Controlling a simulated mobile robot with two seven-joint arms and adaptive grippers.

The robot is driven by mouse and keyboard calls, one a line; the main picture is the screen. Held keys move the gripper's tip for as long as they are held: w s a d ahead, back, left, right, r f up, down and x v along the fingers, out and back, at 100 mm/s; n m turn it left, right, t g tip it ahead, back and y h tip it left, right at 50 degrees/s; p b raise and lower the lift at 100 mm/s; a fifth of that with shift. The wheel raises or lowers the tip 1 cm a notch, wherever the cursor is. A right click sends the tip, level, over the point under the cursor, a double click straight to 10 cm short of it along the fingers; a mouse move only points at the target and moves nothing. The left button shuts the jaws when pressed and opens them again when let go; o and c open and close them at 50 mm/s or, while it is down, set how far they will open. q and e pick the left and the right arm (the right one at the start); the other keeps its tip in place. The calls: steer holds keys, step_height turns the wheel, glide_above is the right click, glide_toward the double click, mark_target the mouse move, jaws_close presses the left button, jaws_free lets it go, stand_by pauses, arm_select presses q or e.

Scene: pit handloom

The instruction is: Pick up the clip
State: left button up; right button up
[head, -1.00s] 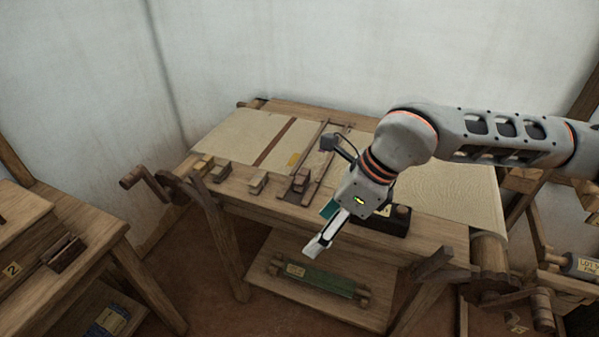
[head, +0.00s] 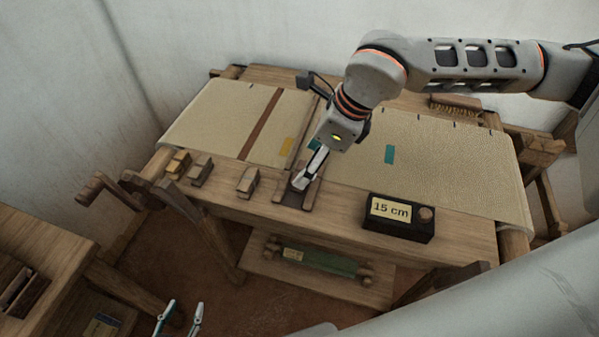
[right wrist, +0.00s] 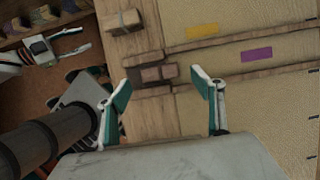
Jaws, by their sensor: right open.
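Several small wooden clip-like blocks sit along the loom's front beam: a pair at the left (head: 188,166), one alone (head: 248,182), and one on a dark holder (head: 290,199), mostly hidden by my right gripper (head: 301,183). In the right wrist view that block (right wrist: 158,73) shows on its dark base, between and just beyond the open, empty fingers of my right gripper (right wrist: 164,78). The lone block (right wrist: 124,21) is above it there. Contact is not visible. My left gripper (head: 183,304) is open and empty, low in front of the loom.
A black box reading "15 cm" (head: 398,217) stands on the beam to the right. Cloth (head: 450,165) with a teal patch (head: 389,154) covers the loom top. A crank (head: 105,190) juts out at the left. A green roller (head: 318,261) lies on the lower shelf.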

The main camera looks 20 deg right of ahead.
steer(key=x, duration=0.5)
steer(key=c, duration=1.1)
steer(key=shift+o, duration=0.2)
